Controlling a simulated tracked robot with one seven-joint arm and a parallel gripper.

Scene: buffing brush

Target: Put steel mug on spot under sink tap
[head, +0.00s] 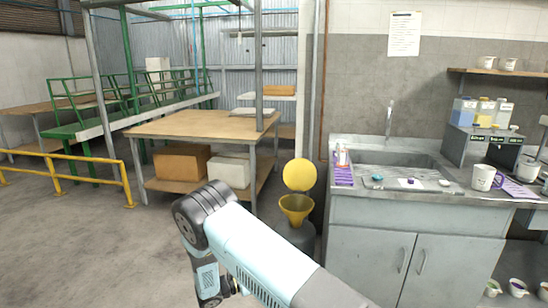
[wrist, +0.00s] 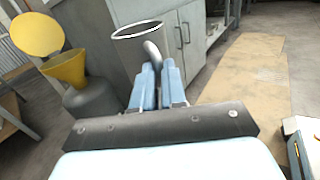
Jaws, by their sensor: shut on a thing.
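The steel mug (wrist: 136,58) is a plain grey cylinder with a bright rim, seen in the wrist view. My gripper (wrist: 158,68) is shut on its handle, and the mug hangs clear of the floor, slightly tilted in the picture. The mug cannot be made out in the head view, where my arm crosses the lower middle. In the head view, the sink (head: 400,158) is set into the counter at the right, and its tap (head: 389,118) rises at the back wall. The bottom of the basin is partly hidden by the front edge.
A bin with a raised yellow lid (head: 299,174) stands left of the sink cabinet (head: 395,260). A purple rack (head: 343,170) and a white mug (head: 484,178) flank the sink. A wooden table (head: 205,124) stands further back. The floor at left is open before a yellow rail (head: 75,166).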

